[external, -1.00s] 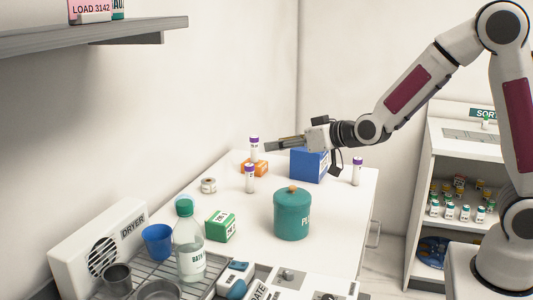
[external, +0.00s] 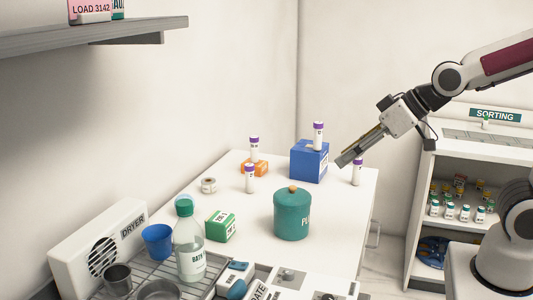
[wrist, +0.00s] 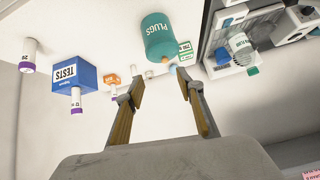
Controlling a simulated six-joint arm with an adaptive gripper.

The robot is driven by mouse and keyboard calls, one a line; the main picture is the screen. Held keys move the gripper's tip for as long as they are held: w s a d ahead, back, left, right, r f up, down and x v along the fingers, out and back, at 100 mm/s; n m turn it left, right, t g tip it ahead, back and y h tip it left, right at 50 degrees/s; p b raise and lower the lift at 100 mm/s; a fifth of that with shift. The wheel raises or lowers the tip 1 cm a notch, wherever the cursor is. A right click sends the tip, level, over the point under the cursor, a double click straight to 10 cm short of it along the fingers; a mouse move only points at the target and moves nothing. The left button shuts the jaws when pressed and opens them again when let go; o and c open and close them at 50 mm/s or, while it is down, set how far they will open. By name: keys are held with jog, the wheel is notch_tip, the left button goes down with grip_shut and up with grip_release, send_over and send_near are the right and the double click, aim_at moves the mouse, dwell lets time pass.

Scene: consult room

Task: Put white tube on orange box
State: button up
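An orange box (external: 262,168) sits at the far left of the white table. A white tube with a purple cap (external: 254,146) stands upright on it. A second such tube (external: 249,181) stands on the table just in front of the box. A third (external: 318,137) stands on the blue box (external: 307,165), and another (external: 357,174) stands on the table to its right. The orange box also shows in the wrist view (wrist: 111,79). My gripper (external: 342,160) is over the table's right side, apart from the tubes. In the wrist view my gripper (wrist: 160,88) is open and empty.
A teal jar (external: 291,214) stands mid-table, with a green box (external: 221,226) and a small roll (external: 209,185) to its left. A bottle (external: 188,247), blue cup (external: 158,241) and dryer (external: 97,250) are at front left. A shelf (external: 100,38) overhangs upper left.

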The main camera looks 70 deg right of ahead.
jog(key=s+f+n+g, duration=0.1)
jog(key=s+g, duration=0.2)
jog(key=s, duration=1.5)
jog(key=shift+a+f, duration=0.4)
jog(key=shift+a, duration=0.05)
